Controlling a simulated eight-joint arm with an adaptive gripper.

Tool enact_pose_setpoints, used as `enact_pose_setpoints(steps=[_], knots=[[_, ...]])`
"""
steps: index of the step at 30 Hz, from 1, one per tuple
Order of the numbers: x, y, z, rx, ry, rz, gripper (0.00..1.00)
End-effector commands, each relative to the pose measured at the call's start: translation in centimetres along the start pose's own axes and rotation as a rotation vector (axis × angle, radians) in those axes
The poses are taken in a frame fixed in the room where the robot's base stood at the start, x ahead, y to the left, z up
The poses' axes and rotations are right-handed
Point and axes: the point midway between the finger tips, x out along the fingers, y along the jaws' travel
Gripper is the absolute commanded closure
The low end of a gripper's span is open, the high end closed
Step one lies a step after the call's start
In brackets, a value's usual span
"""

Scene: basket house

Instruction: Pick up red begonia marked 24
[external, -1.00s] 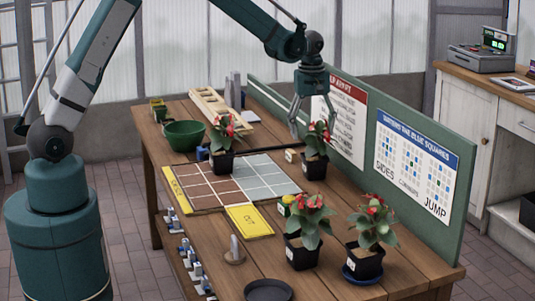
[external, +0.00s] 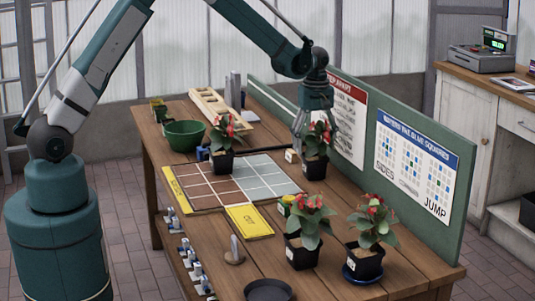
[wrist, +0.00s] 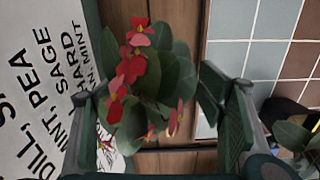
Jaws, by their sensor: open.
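Several potted begonias with red flowers stand on the wooden table. One begonia (external: 316,165) in a black pot stands near the green board, under my gripper (external: 314,137). My gripper is open, pointing down, with its fingers around this plant's top. In the wrist view its red flowers and leaves (wrist: 150,75) lie between my open fingers (wrist: 153,100). Another begonia (external: 222,160) stands at the grid board. Two more stand nearer the front, one (external: 303,250) on the table and one (external: 366,260) on a blue saucer. Pot numbers are too small to read, so I cannot tell which is 24.
The green board (external: 450,245) with posters stands along the table's right edge, close to my gripper. A grid board (external: 185,200) with a yellow card (external: 249,222) lies mid-table. A green bowl (external: 185,135) and wooden tray (external: 218,104) are farther back.

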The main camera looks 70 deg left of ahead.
Motion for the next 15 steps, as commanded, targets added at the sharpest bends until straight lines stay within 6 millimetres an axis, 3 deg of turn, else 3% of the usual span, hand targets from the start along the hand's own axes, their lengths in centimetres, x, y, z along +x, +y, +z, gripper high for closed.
enact_pose_setpoints(steps=[5, 15], knots=[[1.26, 0.06, -0.03, 0.0, 0.0, 0.0, 0.32], [1.4, 0.04, -0.03, 0.0, 0.0, 0.0, 0.32]])
